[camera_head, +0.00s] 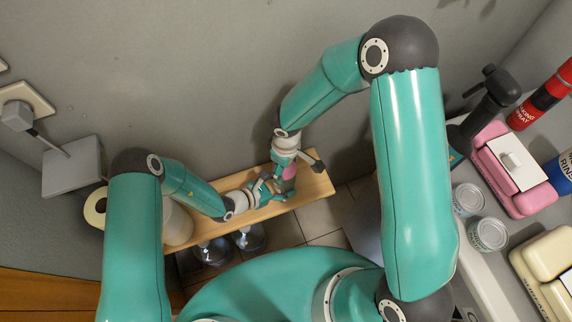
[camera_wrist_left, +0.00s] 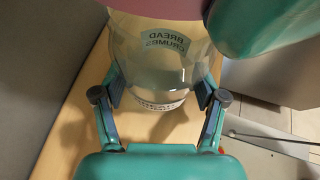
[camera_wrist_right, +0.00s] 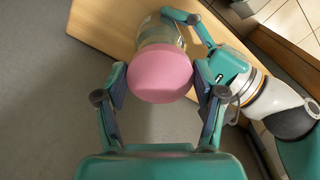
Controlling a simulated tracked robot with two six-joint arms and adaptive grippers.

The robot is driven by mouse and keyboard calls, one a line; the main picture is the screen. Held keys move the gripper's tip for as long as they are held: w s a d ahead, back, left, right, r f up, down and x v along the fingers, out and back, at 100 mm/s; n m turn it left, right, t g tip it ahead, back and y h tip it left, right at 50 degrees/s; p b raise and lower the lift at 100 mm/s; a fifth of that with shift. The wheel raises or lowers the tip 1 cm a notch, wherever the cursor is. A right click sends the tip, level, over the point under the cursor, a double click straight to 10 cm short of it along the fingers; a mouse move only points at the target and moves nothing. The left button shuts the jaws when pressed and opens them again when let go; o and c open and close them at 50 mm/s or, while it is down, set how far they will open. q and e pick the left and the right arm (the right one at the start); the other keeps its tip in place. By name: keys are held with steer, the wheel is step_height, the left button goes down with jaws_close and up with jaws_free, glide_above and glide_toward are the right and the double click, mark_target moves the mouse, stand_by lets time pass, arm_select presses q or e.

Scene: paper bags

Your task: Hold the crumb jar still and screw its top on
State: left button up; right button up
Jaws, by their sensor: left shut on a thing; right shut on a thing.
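The crumb jar (camera_wrist_left: 165,62) is clear, with a label reading "BREAD CRUMBS" seen through it in the left wrist view. My left gripper (camera_wrist_left: 160,92) is shut around its body, one finger on each side. The pink top (camera_wrist_right: 160,73) is at the jar's mouth, in line with the jar; I cannot tell how far it is threaded. My right gripper (camera_wrist_right: 160,86) is shut on the top from both sides. In the head view the pink top (camera_head: 290,171) shows small below my right gripper, and the jar is mostly hidden by my left gripper.
The jar is over a narrow wooden board (camera_head: 315,187) along the grey wall. Glass vessels (camera_head: 213,251) stand below its front edge. A roll (camera_head: 95,207) is at the left. Cans (camera_head: 488,234) and a pink container (camera_head: 512,190) are on the right counter.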

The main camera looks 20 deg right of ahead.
steer(key=shift+f, duration=1.3)
stand_by(0.4)
steer(key=o, duration=1.4)
steer(key=shift+c, duration=0.2)
steer(key=n, duration=2.2)
steer(key=shift+w+n, duration=0.35)
steer(key=shift+n, duration=0.05)
steer(key=shift+s+a, duration=0.15)
steer(key=shift+s, duration=0.05)
